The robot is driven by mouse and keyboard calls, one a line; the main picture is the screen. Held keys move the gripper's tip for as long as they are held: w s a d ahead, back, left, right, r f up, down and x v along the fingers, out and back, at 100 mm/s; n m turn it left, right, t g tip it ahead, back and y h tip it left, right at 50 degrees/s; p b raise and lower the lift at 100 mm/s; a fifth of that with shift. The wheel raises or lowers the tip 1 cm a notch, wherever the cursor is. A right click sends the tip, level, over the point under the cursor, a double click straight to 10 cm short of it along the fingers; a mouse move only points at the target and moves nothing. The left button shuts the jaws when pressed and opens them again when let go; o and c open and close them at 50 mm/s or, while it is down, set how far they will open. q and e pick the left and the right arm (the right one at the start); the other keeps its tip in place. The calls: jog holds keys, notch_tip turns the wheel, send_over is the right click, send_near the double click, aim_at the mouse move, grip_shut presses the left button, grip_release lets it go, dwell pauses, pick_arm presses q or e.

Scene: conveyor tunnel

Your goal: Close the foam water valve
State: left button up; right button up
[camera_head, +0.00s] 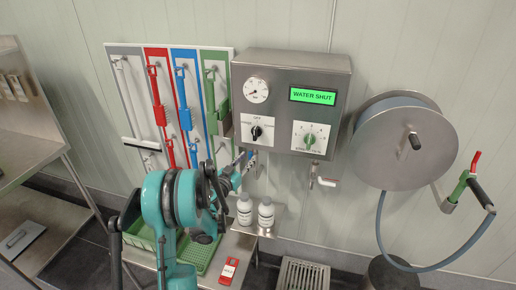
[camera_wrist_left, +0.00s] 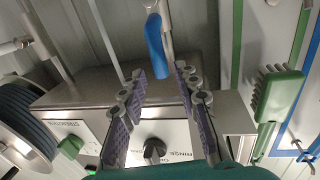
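A steel control box (camera_head: 292,100) hangs on the wall, with a green display (camera_head: 312,95) reading WATER SHUT. A black selector knob (camera_head: 256,132) and a green knob (camera_head: 310,139) sit on its front. My left gripper (camera_head: 246,160) is just below the box's lower left corner, partly hidden by my arm. In the left wrist view the gripper (camera_wrist_left: 160,74) is open, with nothing between its fingers. A lever with a blue sleeve (camera_wrist_left: 155,44) lies beyond the fingertips, apart from them. The black knob (camera_wrist_left: 154,150) shows between the fingers' bases. I cannot tell which part is the foam water valve.
A pipe with a pale handle (camera_head: 326,181) hangs below the box. Two white bottles (camera_head: 265,212) stand on a small shelf beneath. A hose reel (camera_head: 405,140) is at the right. A tool board (camera_head: 138,56) with brushes is at the left, above a green crate (camera_head: 200,262).

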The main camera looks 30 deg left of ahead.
pick_arm(q)
jog(key=w+b, duration=0.1)
jog(key=w, duration=0.6)
jog(key=shift+a, duration=0.15)
jog(key=shift+w+r, duration=0.1)
jog(key=shift+w, duration=0.25)
jog(key=shift+c, duration=0.2)
grip_shut()
